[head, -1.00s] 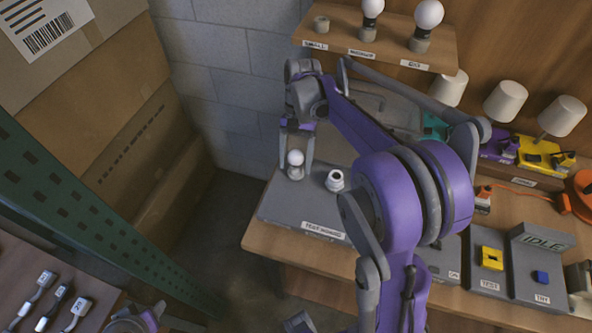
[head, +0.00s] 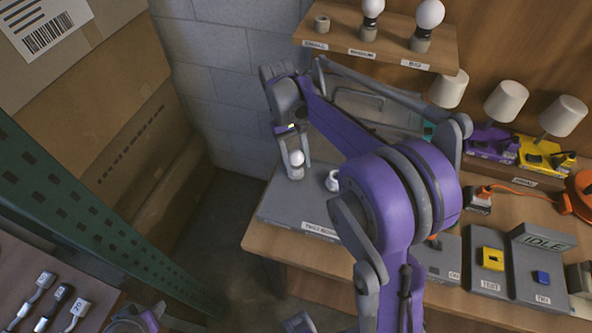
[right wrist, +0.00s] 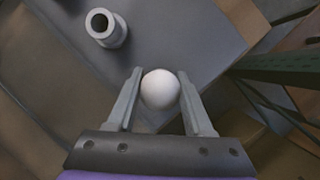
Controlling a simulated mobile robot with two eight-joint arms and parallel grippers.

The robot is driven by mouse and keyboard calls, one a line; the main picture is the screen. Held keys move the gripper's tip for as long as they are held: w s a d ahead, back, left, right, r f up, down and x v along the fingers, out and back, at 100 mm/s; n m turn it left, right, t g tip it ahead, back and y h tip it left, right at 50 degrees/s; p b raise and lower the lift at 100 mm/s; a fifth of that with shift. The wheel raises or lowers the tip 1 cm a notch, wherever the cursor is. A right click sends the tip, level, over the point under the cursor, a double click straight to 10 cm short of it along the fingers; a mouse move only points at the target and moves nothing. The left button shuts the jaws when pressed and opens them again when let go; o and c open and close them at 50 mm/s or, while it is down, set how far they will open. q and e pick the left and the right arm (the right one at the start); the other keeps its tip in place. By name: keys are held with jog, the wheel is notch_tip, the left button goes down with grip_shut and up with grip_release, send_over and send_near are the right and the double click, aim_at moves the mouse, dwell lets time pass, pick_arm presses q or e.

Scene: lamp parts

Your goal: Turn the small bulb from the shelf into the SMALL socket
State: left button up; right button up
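The small round white bulb (head: 297,158) stands upright in a grey socket (head: 295,172) at the left of a grey board (head: 275,205). The right gripper (head: 297,155) comes down over it with one finger on each side. In the right wrist view the bulb (right wrist: 160,89) lies between the spread fingers (right wrist: 160,73), with very narrow gaps. The fingers look open; contact cannot be made out. A second, empty socket with a pale rim (head: 333,180) stands to the right; it also shows in the right wrist view (right wrist: 105,27).
A wooden shelf (head: 385,38) above holds an empty small holder (head: 321,22) and two larger bulbs (head: 430,14). Lamps with white shades (head: 505,101) stand at the right back. Grey stations with a yellow block (head: 492,258) and a blue block (head: 541,277) lie at right.

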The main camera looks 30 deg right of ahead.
jog(key=c, duration=0.4)
jog(key=m+y, duration=0.1)
jog(key=m, duration=0.2)
jog(key=shift+c, duration=0.2)
jog(key=m+t+y, duration=0.1)
jog(key=m, duration=0.3)
jog(key=shift+a, duration=0.2)
jog(key=shift+y, duration=0.3)
jog(key=m+t, duration=0.1)
jog(key=m, duration=0.2)
jog(key=m+t+y+b, duration=0.1)
jog(key=m, duration=0.1)
jog(key=shift+w+f+m, duration=0.1)
jog(key=shift+m, duration=0.3)
jog(key=shift+w+m, duration=0.1)
jog(key=shift+m, duration=0.4)
jog(key=m+t, duration=0.1)
jog(key=m, duration=0.2)
jog(key=m+t, duration=0.1)
jog(key=m, duration=0.1)
jog(key=shift+w+m+t, duration=0.1)
jog(key=shift+m+t, duration=0.2)
jog(key=shift+m, duration=0.1)
jog(key=shift+w+m, duration=0.1)
jog(key=shift+m, duration=0.5)
